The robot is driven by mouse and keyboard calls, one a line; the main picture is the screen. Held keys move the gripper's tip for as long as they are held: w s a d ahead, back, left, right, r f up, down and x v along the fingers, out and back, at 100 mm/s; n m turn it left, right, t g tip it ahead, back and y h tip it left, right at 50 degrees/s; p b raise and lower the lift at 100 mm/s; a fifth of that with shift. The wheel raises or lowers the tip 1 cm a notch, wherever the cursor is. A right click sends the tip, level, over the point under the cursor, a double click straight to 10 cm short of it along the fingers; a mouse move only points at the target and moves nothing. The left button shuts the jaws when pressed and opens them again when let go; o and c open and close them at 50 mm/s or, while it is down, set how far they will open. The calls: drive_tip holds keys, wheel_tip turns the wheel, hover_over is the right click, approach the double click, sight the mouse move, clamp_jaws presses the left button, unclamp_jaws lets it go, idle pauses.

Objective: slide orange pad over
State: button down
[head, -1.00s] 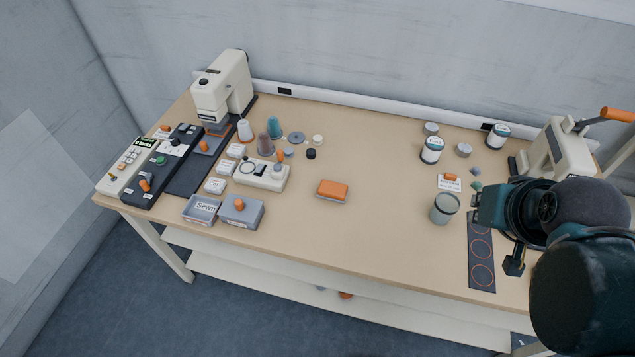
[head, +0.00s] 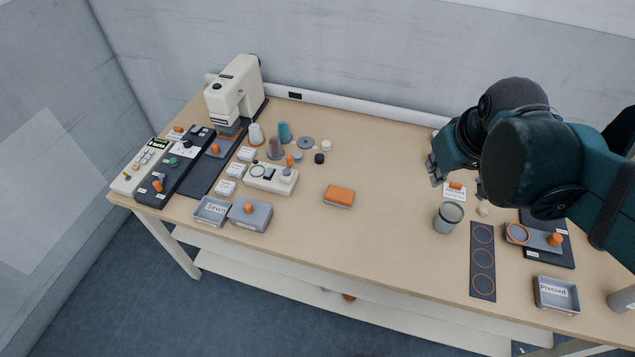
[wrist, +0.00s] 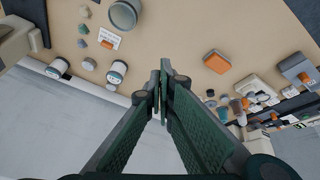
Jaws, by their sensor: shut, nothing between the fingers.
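The orange pad (head: 339,193) is a small rounded block with a paler lower layer. It lies flat on the bare middle of the table, and it also shows in the wrist view (wrist: 216,61). My gripper (head: 436,178) is to the right of the pad, above the table's back right part, and clearly apart from it. In the wrist view the dark green fingers (wrist: 160,85) meet at their tips with nothing between them.
A grey-green cup (head: 448,217) and a small card with an orange knob (head: 456,186) stand near my gripper. A white control box (head: 271,178) and a lidded grey box (head: 250,215) stand left of the pad. The table (head: 380,240) around the pad is clear.

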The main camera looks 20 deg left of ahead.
drive_tip(key=w+a+f+n+g+p, duration=0.15)
drive_tip(key=w+a+n, duration=0.3)
drive_tip(key=a, duration=0.55)
drive_tip(key=n+g+p, duration=0.1)
drive_tip(key=n+p, duration=0.1)
hover_over(340, 197)
drive_tip(key=w+d, duration=0.3)
drive_tip(key=d, duration=0.1)
drive_tip(key=s+x, duration=0.1)
drive_tip(key=x, duration=0.2)
drive_tip(key=a+f+n+g+p, duration=0.1)
drive_tip(key=a+f+n, duration=0.1)
drive_tip(key=a+f, duration=0.3)
drive_tip(key=a+f+n+g+h+p, duration=0.1)
drive_tip(key=a+f+n+p, duration=0.1)
drive_tip(key=a, duration=0.8)
wheel_tip(340, 197, down, 3)
drive_tip(key=shift+s+a+r+n, duration=0.1)
drive_tip(key=shift+s+a+n, duration=0.2)
drive_tip(key=shift+n, duration=0.45)
wheel_tip(340, 197, down, 10)
drive_tip(key=shift+r+b, duration=0.1)
drive_tip(key=shift+b, duration=0.5)
drive_tip(key=shift+d, duration=2.1)
